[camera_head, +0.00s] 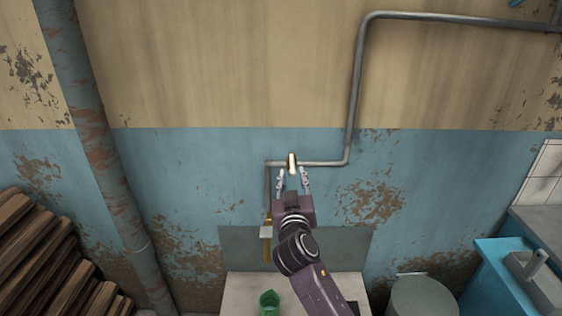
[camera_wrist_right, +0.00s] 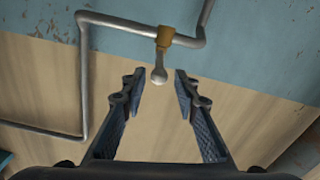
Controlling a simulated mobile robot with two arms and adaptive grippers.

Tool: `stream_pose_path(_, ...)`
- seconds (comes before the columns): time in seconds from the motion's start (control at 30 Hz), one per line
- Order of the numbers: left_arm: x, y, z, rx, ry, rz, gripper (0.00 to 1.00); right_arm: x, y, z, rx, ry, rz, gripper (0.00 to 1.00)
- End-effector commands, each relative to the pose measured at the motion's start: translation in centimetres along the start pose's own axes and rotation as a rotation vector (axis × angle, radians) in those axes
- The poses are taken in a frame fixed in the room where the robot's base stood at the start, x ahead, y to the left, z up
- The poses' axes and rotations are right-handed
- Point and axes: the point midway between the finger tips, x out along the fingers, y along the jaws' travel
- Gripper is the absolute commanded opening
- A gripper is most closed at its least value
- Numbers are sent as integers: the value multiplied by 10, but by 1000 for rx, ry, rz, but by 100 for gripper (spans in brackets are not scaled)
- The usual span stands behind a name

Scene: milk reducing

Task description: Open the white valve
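The white valve handle (camera_head: 292,158) is on the thin grey pipe on the wall, in the middle of the head view. In the right wrist view the handle (camera_wrist_right: 159,75) hangs from a brass-coloured fitting (camera_wrist_right: 165,37) on the pipe. My right gripper (camera_head: 293,176) is open just below the valve in the head view. In the wrist view its two fingers (camera_wrist_right: 158,80) stand apart, with the handle's end between the fingertips; I see no contact. My left gripper is in neither view.
The grey pipe (camera_head: 351,90) runs along the wall, bending upward right of the valve. A thick rusty pipe (camera_head: 92,125) stands left. Below are a counter (camera_head: 240,288), a green cup (camera_head: 269,302) and a round grey lid (camera_head: 423,297). Stacked wood (camera_head: 40,255) is lower left.

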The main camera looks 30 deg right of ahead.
Motion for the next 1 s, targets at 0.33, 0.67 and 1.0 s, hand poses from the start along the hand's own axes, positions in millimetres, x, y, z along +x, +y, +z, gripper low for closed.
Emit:
stream_pose_path(0.33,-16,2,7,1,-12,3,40,49,0,-1,-2,-2,-1,28)
stream_pose_path(0.67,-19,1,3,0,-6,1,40,67,-1,1,-2,-2,-2,28)
stream_pose_path(1.0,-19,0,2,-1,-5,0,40,67,-1,1,-1,-2,-2,15)
